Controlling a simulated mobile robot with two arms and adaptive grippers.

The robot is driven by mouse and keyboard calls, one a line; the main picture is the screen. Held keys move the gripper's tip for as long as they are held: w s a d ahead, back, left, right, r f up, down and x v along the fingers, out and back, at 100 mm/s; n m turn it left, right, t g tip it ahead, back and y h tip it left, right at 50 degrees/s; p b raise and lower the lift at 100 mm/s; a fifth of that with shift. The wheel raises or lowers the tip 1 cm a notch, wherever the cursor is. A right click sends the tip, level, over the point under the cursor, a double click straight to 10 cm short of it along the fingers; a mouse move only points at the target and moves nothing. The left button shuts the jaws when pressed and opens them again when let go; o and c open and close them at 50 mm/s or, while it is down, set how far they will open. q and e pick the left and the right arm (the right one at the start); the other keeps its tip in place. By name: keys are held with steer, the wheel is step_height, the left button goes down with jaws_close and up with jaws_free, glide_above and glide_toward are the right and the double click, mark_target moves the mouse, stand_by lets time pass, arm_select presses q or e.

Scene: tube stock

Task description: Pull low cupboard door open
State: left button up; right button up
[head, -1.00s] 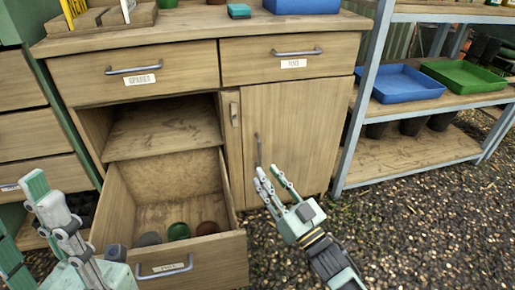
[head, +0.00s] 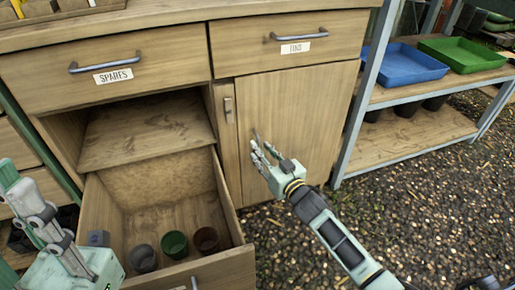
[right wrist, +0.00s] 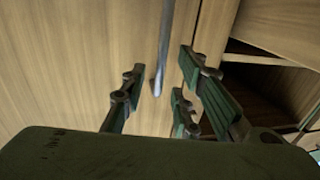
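The low cupboard door (head: 300,118) is a plain wooden panel at the right of the bench, and it looks shut. Its upright metal handle (right wrist: 163,50) shows in the right wrist view, running down between the fingers of my right gripper (right wrist: 160,92). In the head view my right gripper (head: 262,158) is at the door's left part and hides most of the handle. Its fingers are open on both sides of the handle, apart from it.
An open lower drawer (head: 240,258) juts out left of the door and holds several pots, including a green one (head: 174,244). A metal shelf rack (head: 360,90) with blue (head: 405,64) and green trays (head: 465,52) stands at the right. Gravel in front is clear.

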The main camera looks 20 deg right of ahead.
steer(key=shift+b+x, duration=0.4)
steer(key=shift+x, duration=1.1)
steer(key=shift+c, duration=0.3)
jaws_close()
